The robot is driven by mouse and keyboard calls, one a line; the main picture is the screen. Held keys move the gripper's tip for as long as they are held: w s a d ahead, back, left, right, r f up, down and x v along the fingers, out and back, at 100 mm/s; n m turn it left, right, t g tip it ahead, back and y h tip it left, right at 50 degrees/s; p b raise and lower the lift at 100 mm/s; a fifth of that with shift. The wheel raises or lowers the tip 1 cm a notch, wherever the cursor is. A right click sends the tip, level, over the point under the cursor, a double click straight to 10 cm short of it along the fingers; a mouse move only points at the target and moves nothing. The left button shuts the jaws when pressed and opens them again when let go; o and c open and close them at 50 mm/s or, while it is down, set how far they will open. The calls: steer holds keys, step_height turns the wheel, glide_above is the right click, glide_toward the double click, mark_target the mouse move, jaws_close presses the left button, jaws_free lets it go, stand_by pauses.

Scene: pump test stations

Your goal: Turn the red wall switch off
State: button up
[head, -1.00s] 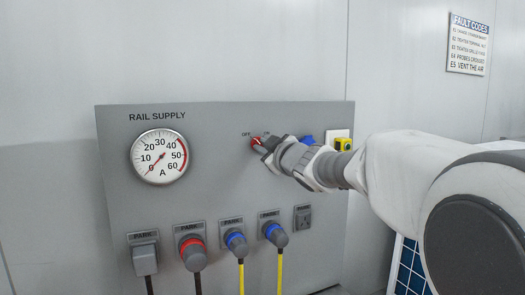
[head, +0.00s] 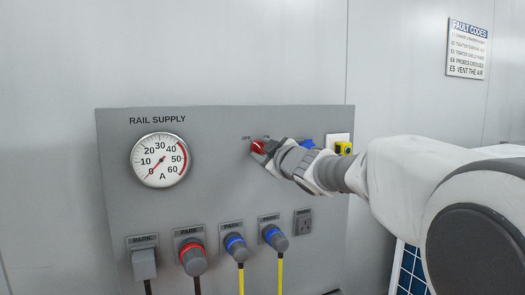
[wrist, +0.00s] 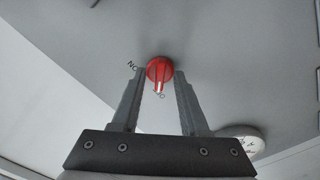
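The red rotary switch (head: 258,146) sits on the grey RAIL SUPPLY panel (head: 215,200), between the printed OFF label and a second label partly hidden by my gripper. In the wrist view the red switch (wrist: 159,69) is round with a raised bar and a pale pointer mark. My gripper (wrist: 160,74) is open, its two fingertips on either side of the switch and wider apart than its bar. I cannot tell whether they touch the rim. In the head view my gripper (head: 262,152) covers the switch's right side.
A round ammeter (head: 158,160) is at the panel's left, its needle near zero. Several plugs with cables, such as the red-ringed one (head: 193,257), stick out below. A blue part (head: 307,144) and a yellow-and-white device (head: 342,146) are right of my gripper. A FAULT CODES sign (head: 468,48) hangs at right.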

steer(key=p+v, duration=0.1)
steer(key=v, duration=1.6)
steer(key=shift+s, duration=0.2)
steer(key=shift+d, duration=0.15)
steer(key=s+d+f+m+g+h+p, duration=0.2)
steer(key=s+d+f+m+g+h, duration=0.1)
steer(key=s+d+f+m+h, duration=0.55)
steer(key=s+a+f+m+g+p, duration=0.1)
steer(key=s+f+m+g, duration=0.1)
steer(key=s+f+g, duration=0.2)
steer(key=s+a+f+m+g+y, duration=0.1)
steer(key=s+f+m+g, duration=0.2)
steer(key=s+f, duration=0.3)
steer(key=s+g, duration=0.1)
steer(key=s, duration=0.4)
steer(key=shift+a+f+p, duration=0.2)
steer(key=shift+a+p, duration=0.05)
steer(key=shift+p, duration=0.1)
